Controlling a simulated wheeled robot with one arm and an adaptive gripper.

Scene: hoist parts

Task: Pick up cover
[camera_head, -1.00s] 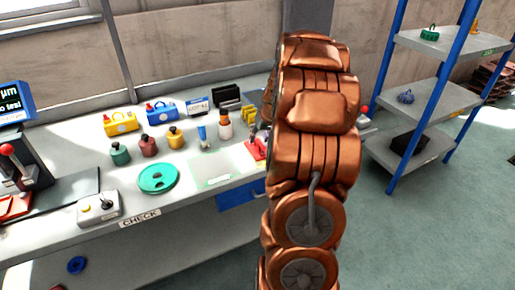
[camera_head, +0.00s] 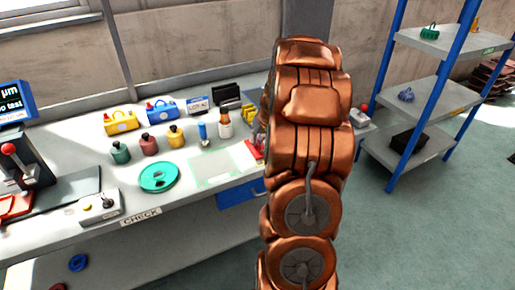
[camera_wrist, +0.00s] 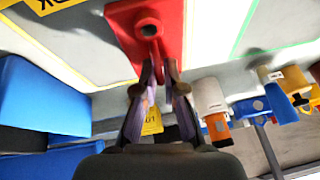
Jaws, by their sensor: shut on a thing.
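My gripper (camera_wrist: 166,72) is shut on the upright stub of a red part (camera_wrist: 172,18) in the wrist view. The red part has a flat plate and a round knob with a dark hole. In the head view the red part (camera_head: 250,151) shows at the right of the bench, partly hidden by my arm. I cannot tell whether it touches the bench top. No thing is labelled as a cover. A round teal disc (camera_head: 159,177) with openings lies flat near the bench's front edge.
The grey bench (camera_head: 185,211) holds several small bottles, a yellow case (camera_head: 121,122), a blue case (camera_head: 161,112) and a control box (camera_head: 100,208). A green-outlined area (camera_head: 213,170) left of the red part is clear. A blue-framed shelf (camera_head: 411,92) stands at right.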

